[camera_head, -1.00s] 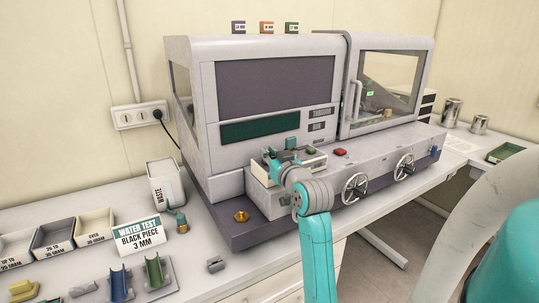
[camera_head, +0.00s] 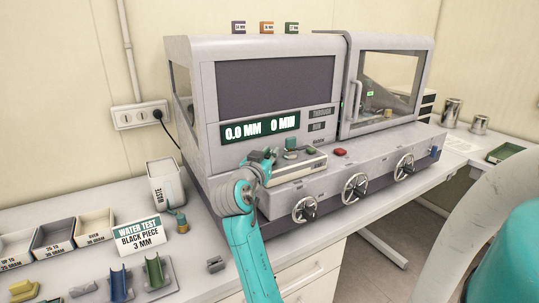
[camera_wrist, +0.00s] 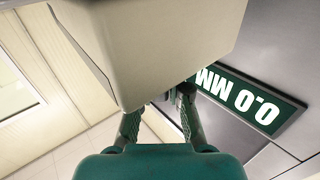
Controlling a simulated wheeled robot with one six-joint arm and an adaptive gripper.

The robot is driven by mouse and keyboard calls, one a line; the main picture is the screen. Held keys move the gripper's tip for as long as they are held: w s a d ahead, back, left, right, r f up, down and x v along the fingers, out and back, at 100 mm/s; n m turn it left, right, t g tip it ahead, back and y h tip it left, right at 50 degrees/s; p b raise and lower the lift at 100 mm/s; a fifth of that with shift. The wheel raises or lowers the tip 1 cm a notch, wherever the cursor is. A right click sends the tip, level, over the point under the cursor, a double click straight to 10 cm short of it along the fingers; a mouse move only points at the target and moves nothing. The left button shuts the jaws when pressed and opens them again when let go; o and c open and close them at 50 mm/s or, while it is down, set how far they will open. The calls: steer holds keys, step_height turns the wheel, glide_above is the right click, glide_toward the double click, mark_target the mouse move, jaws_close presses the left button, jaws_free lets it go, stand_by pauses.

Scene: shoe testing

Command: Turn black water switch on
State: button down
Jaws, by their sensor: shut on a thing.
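The testing machine (camera_head: 275,85) stands on the bench, its green display (camera_head: 261,126) lit with "0.0 MM 0 MIN". A pale control box (camera_head: 300,166) with small green and dark parts on top sits on its front ledge. My gripper (camera_head: 263,163) is at the left end of this box, jaws closed on a small part there. In the wrist view the fingertips (camera_wrist: 160,108) meet beneath a large pale block, beside a small dark piece; the hold is mostly hidden. I cannot make out the black water switch clearly or its position.
A red button (camera_head: 340,152) and several handwheels (camera_head: 354,189) line the machine's front. A waste bin (camera_head: 165,183), a "WATER TEST BLACK PIECE 3 MM" sign (camera_head: 139,238) and trays (camera_head: 54,237) stand left. The bench's far right has metal cups (camera_head: 452,110).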

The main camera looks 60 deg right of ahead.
steer(key=m+g, duration=0.2)
steer(key=g, duration=0.1)
steer(key=m+g, duration=0.2)
steer(key=g, duration=0.2)
steer(key=shift+m+g+y, duration=1.1)
steer(key=shift+m+g, duration=0.7)
steer(key=shift+g, duration=0.5)
steer(key=shift+f+g+y, duration=0.1)
steer(key=shift+g+y, duration=0.2)
steer(key=shift+g, duration=0.1)
steer(key=c, duration=1.1)
jaws_free()
steer(key=v, duration=1.2)
steer(key=shift+s, duration=0.1)
